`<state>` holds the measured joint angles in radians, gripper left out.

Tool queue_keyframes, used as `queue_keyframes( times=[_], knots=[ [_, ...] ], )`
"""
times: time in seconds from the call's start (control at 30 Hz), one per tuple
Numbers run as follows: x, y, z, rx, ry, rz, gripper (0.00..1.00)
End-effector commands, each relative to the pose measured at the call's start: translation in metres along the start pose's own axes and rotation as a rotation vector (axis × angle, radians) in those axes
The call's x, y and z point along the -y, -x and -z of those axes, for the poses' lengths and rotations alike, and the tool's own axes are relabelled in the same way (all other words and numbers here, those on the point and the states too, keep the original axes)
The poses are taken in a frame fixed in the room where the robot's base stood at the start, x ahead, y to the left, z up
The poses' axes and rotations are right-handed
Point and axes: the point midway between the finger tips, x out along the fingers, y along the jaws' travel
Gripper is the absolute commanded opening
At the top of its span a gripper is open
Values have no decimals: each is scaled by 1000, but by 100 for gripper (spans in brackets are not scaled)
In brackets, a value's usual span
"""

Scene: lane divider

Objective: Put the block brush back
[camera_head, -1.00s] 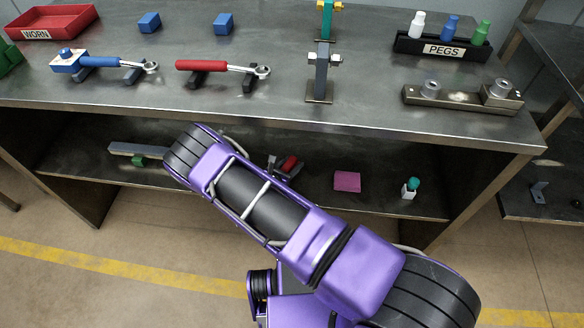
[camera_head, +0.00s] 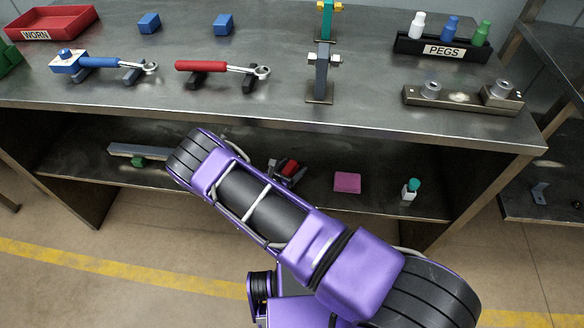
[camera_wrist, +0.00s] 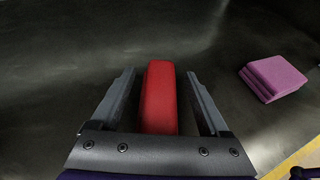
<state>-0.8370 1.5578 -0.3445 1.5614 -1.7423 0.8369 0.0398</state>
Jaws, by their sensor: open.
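A red block-shaped thing (camera_wrist: 160,98), which looks like the block brush, lies on the lower shelf; no bristles show. In the wrist view my gripper (camera_wrist: 161,76) is open, with one finger on each side of the red block and a visible gap on both sides. In the head view the red block (camera_head: 290,168) shows small beyond my purple forearm, which hides part of the gripper.
A pink block (camera_head: 347,182) lies to the right on the shelf, also in the wrist view (camera_wrist: 273,77). Farther right stands a small white bottle with a teal top (camera_head: 410,188). The bench top (camera_head: 200,105) overhangs the shelf. A grey bar (camera_head: 138,151) lies left.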

Motion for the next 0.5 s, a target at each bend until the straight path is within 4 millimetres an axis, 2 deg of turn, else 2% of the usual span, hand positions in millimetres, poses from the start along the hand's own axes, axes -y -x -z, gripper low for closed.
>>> queue_keyframes(
  times=[0.5],
  knots=[
    [-1,100,0,-1,1,-3,79]
  ],
)
